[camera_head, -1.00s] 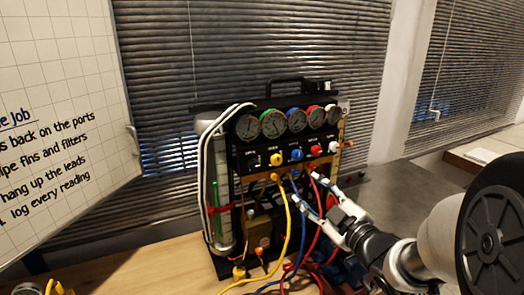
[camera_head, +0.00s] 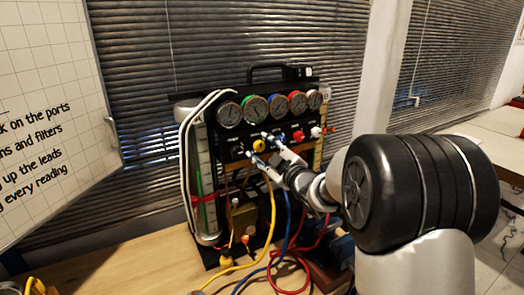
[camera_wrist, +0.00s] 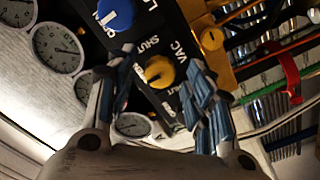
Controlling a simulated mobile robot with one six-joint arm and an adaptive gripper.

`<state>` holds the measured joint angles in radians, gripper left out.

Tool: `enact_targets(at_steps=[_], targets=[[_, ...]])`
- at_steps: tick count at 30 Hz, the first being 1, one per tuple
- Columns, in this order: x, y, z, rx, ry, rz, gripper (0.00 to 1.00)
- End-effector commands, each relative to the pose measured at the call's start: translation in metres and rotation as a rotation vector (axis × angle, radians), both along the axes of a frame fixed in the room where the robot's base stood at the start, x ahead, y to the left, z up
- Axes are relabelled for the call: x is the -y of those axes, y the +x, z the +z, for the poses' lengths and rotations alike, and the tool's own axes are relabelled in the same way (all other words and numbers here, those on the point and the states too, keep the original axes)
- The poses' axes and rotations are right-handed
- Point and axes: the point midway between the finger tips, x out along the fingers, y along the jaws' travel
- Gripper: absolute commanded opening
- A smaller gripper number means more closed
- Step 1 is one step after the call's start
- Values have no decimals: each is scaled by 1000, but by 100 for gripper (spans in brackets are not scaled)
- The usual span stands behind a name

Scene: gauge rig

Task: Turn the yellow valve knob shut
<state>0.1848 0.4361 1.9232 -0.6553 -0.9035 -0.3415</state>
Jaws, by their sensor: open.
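The yellow valve knob (camera_wrist: 159,71) is on the black panel beside the label VAC. It also shows in the head view (camera_head: 259,146), below the row of gauges. A dark mark shows on its face; I cannot tell its exact setting. My gripper (camera_wrist: 161,60) is open, with one finger on each side of the yellow knob in the wrist view.
A blue knob (camera_wrist: 115,14) sits close to the left finger in the wrist view. A red knob (camera_head: 298,136) and a white knob (camera_head: 316,132) are farther right. Yellow, blue and red hoses hang below the panel. A whiteboard (camera_head: 50,120) stands at left.

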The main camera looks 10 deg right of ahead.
Motion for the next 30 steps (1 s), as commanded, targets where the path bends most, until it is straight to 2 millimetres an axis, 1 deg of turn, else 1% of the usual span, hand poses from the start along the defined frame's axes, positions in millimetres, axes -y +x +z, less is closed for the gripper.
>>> enact_targets(at_steps=[1,4,12,14,30], targets=[[-2,4,-1,-1,0,1,48],[-3,9,0,1,0,1,48],[-3,10,0,0,0,0,48],[-3,10,0,0,0,0,45],[-3,9,0,0,0,0,9]])
